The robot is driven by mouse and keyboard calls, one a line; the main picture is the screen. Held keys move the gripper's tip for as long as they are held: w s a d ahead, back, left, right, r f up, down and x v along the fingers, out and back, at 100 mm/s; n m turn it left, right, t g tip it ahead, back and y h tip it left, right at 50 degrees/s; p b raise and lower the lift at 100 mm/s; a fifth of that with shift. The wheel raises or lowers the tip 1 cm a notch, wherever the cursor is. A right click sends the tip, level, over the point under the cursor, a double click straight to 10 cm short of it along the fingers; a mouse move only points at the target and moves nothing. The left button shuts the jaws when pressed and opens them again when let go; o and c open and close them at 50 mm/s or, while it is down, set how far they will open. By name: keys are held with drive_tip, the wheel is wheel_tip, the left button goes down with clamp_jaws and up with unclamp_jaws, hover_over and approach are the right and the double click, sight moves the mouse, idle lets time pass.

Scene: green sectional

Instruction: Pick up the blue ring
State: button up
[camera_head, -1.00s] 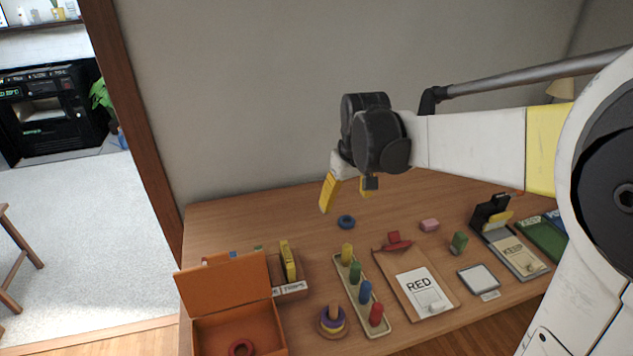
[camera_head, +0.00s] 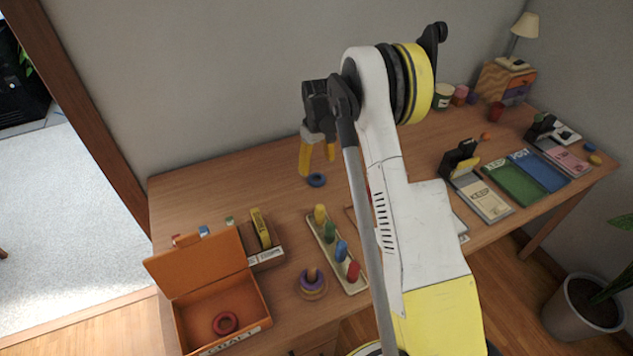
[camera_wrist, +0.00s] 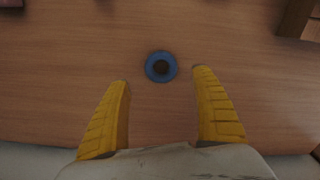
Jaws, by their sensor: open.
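The blue ring (camera_head: 316,180) lies flat on the wooden table near the wall, with nothing touching it. It also shows in the wrist view (camera_wrist: 161,67), just beyond my fingertips and roughly centred between their lines. My gripper (camera_head: 318,174) points down over the table by the ring, its yellow fingers apart and empty. In the wrist view my gripper (camera_wrist: 162,75) is wide open, with bare table between the fingers. I cannot tell exactly how high the fingertips are above the table.
In front stand a peg board (camera_head: 328,247) with coloured pegs, a ring stack (camera_head: 312,284) and an open orange box (camera_head: 256,300) holding a red ring (camera_head: 225,323). The table around the blue ring is clear.

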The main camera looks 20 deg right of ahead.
sight(317, 178)
wheel_tip(317, 178, down, 6)
drive_tip(key=b, duration=0.3)
drive_tip(key=shift+s+a+f, duration=0.1)
drive_tip(key=shift+s+f, duration=0.05)
drive_tip(key=shift+f, duration=0.1)
drive_tip(key=shift+r, duration=0.1)
drive_tip(key=c, duration=1)
